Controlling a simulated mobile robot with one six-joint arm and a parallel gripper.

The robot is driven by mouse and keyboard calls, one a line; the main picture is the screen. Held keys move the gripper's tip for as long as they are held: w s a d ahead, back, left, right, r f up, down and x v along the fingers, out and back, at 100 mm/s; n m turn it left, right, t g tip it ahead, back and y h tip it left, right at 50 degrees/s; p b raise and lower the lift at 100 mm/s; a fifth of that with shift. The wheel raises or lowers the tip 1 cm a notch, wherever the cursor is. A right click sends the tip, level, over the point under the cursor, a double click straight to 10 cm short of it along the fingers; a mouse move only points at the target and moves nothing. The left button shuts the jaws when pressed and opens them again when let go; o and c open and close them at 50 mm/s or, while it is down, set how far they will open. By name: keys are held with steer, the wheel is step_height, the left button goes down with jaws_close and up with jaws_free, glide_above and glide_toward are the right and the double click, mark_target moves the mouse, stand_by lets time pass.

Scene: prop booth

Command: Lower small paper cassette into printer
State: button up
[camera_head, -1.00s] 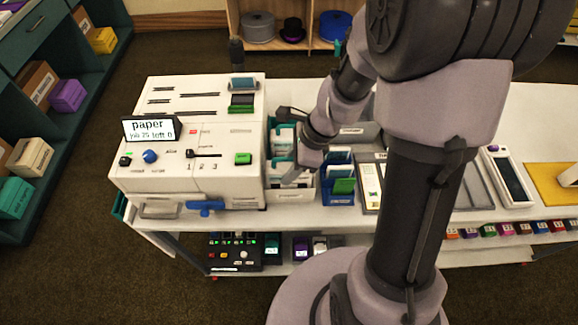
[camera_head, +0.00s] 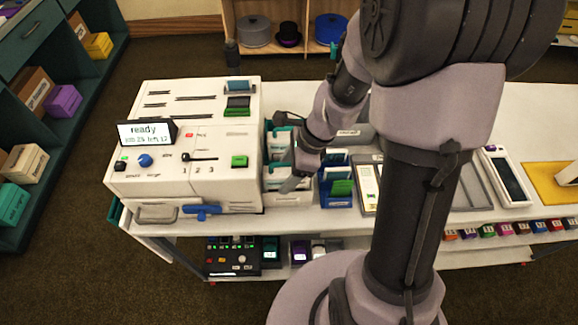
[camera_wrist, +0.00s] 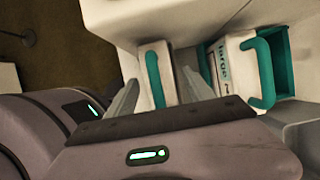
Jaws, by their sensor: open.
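The white printer (camera_head: 185,190) stands at the left of the table; its display (camera_head: 147,132) reads "ready". My gripper (camera_head: 290,184) is low at the printer's right side, over the paper bays. In the wrist view my gripper (camera_wrist: 160,92) is open, with one finger on each side of a narrow white cassette with a teal handle (camera_wrist: 155,78), which looks like the small paper cassette. Its lower part is hidden by my gripper, so its depth in the printer cannot be told. A wider cassette marked "large" (camera_wrist: 232,62), with a teal handle, stands just right of it.
A blue holder (camera_head: 338,198) with cards stands close right of my gripper. A grey tray (camera_head: 470,188) and a handheld device (camera_head: 508,178) lie farther right. A black control box (camera_head: 233,257) sits on the lower shelf. The white printer wall (camera_wrist: 110,18) is close beside my fingers.

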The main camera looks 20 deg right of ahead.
steer(key=p+v, duration=0.6)
steer(key=v, duration=1.1)
steer(key=shift+r+p, duration=0.2)
steer(key=shift+p, duration=0.2)
